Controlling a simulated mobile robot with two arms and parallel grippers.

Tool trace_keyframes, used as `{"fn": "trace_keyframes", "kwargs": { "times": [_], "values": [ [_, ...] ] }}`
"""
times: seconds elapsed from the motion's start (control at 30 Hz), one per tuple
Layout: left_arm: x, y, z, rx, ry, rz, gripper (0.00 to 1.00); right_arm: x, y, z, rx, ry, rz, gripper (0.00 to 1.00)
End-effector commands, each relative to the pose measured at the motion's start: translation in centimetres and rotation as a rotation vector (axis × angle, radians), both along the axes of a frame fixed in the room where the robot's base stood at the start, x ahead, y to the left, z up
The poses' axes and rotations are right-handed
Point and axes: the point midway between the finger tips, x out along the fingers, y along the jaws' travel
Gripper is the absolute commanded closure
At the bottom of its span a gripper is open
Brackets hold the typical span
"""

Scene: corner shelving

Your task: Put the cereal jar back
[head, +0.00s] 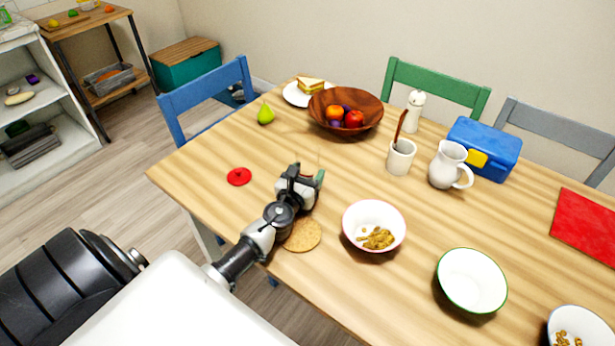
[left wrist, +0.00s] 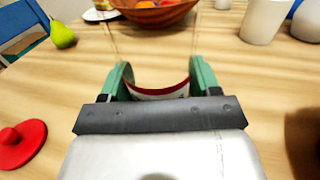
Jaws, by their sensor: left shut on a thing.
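The cereal jar (left wrist: 160,91) looks like clear glass with a red-edged white label low on its side. My left gripper (head: 308,180) is shut on it; in the left wrist view its green fingers (left wrist: 160,75) sit on both sides of the jar. In the head view the jar is hardly visible, see-through and partly behind the gripper. Whether its base touches the table I cannot tell. A red knobbed lid (head: 238,176) lies on the table left of the gripper, and it also shows in the left wrist view (left wrist: 20,145). My right gripper is not in view.
A cork mat (head: 303,236) lies beside my left wrist. Bowls stand to the right, one with cereal (head: 374,225). A wooden fruit bowl (head: 345,110), pear (head: 266,114) and sandwich plate (head: 297,97) are behind. White shelving (head: 70,138) stands at the far left.

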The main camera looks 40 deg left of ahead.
Motion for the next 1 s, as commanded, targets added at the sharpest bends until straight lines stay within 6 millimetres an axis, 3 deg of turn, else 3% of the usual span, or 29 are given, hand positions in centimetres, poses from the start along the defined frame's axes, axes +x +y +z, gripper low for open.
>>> {"fn": "trace_keyframes", "kwargs": {
  "times": [0.27, 0.3, 0.47, 0.83, 1.0],
  "values": [
    [0.0, 0.0, -0.1, 0.001, -0.003, 0.001, 0.74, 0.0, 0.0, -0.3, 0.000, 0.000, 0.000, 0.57],
    [0.0, 0.0, -0.3, 0.000, -0.001, 0.001, 0.36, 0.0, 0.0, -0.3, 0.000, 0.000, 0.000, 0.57],
    [0.0, 0.0, -0.2, 0.000, -0.001, 0.001, 0.12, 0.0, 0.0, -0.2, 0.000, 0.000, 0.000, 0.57],
    [0.0, 0.0, 0.4, 0.000, -0.001, 0.001, 0.12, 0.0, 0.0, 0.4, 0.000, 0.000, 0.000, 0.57],
    [-2.8, -0.5, 0.0, 0.000, 0.002, 0.000, 0.12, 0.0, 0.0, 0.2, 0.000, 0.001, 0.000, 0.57]
  ]
}}
